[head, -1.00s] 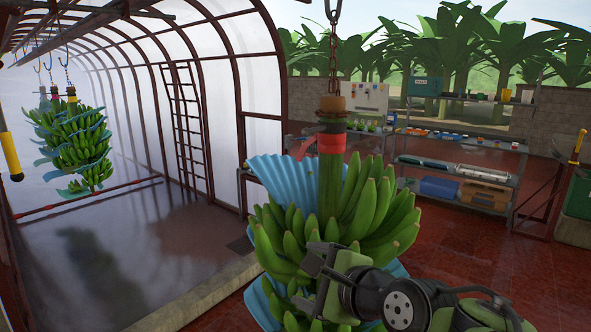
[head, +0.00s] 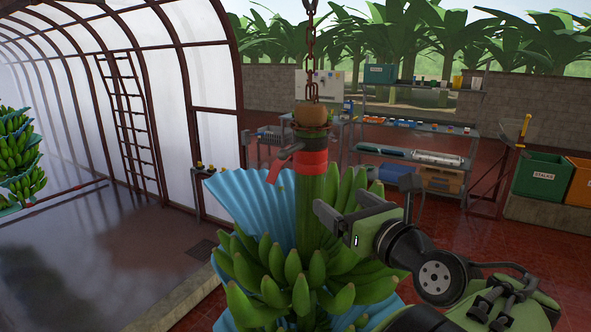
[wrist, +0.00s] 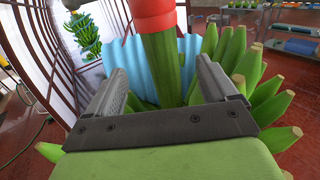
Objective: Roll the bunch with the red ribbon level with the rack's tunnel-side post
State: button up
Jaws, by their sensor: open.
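The bunch with the red ribbon (head: 310,162) hangs from a chain in the middle of the head view. Its green fruit (head: 270,270) surrounds a thick stem (head: 312,205), with a blue sheet (head: 240,205) behind. The rack (head: 440,132) stands beyond it to the right; the bunch's hanging line is left of its tunnel-side end, where the post is hard to pick out. My gripper (head: 338,213) is open just right of the stem, below the ribbon. In the wrist view, the stem (wrist: 163,65) shows between the open jaws (wrist: 168,85); contact cannot be told.
The arched tunnel with a ladder (head: 128,115) is at left, and another bunch (head: 15,160) hangs at the left edge. Bins, one green (head: 540,178), stand at far right. A low kerb (head: 180,305) edges the tunnel floor; red floor lies right of it.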

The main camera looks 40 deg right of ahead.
aim_at(305, 177)
jog(key=shift+w+r, duration=0.15)
jog(key=shift+w, duration=0.15)
jog(key=p+x, duration=0.2)
jog(key=x, duration=1.1)
jog(key=shift+w, duration=0.1)
jog(key=shift+w+d, duration=0.2)
jog(key=shift+w, duration=0.25)
jog(key=shift+s, duration=0.15)
jog(key=shift+c, duration=1.3)
jog(key=c, duration=1.1)
jog(key=shift+a+f+p, duration=0.1)
jog(key=shift+f+p, duration=0.1)
jog(key=shift+p, duration=0.1)
jog(key=shift+c, duration=0.2)
